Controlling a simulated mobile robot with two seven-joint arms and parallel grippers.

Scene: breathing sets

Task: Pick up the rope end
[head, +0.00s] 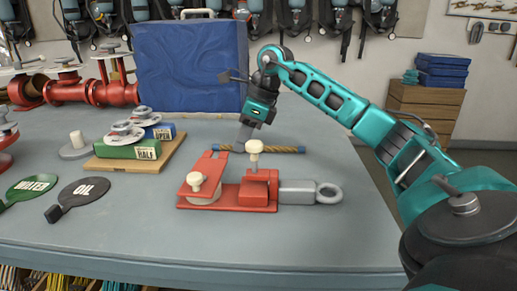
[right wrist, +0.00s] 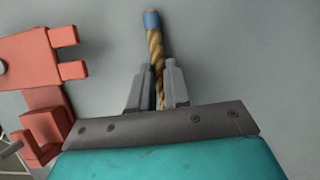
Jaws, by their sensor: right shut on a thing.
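The rope end (head: 288,149) is a short tan twisted rope with blue bands at its tips. It lies level behind the red clamp fixture (head: 228,197) in the head view. In the right wrist view the rope end (right wrist: 155,45) runs between the fingers of my right gripper (right wrist: 158,85), its blue-banded tip sticking out beyond them. My right gripper (head: 241,141) is shut on the rope, left of its middle in the head view. Whether the rope touches the table is hard to tell. My left gripper is not in view.
A grey shackle-like eye (head: 328,193) extends right from the fixture. Green and blue boxes stand on a wooden board (head: 140,161) at left, with OIL (head: 84,194) and WATER (head: 31,186) tags nearby. A blue case (head: 190,70) stands behind. The table's right side is clear.

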